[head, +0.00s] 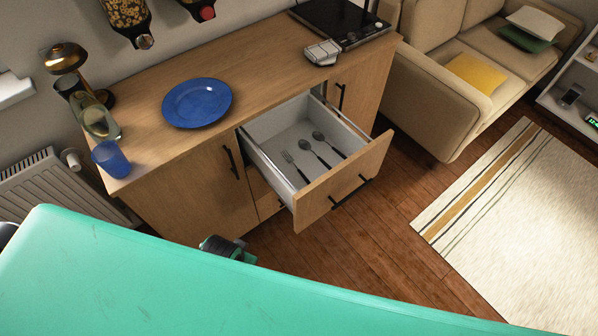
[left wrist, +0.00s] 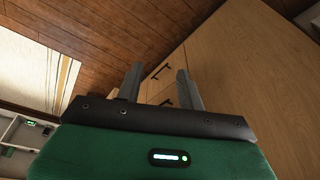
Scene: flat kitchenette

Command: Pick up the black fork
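The black fork (head: 296,167) lies in the open drawer (head: 271,143), at the left of the utensils with its tines toward the back left. Two dark spoons, a middle one (head: 314,152) and a right one (head: 328,144), lie beside it. My left gripper (left wrist: 160,72) is open and empty in the left wrist view, its two fingers apart and pointing toward the wooden cabinet front. In the head view only a small green and black part of my arm shows below the cabinet; the fingers are hidden. My right gripper is in neither view.
The drawer front (head: 343,182) juts out over the floor. A sofa (head: 440,95) stands at right; the rug (head: 520,220) area is clear.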

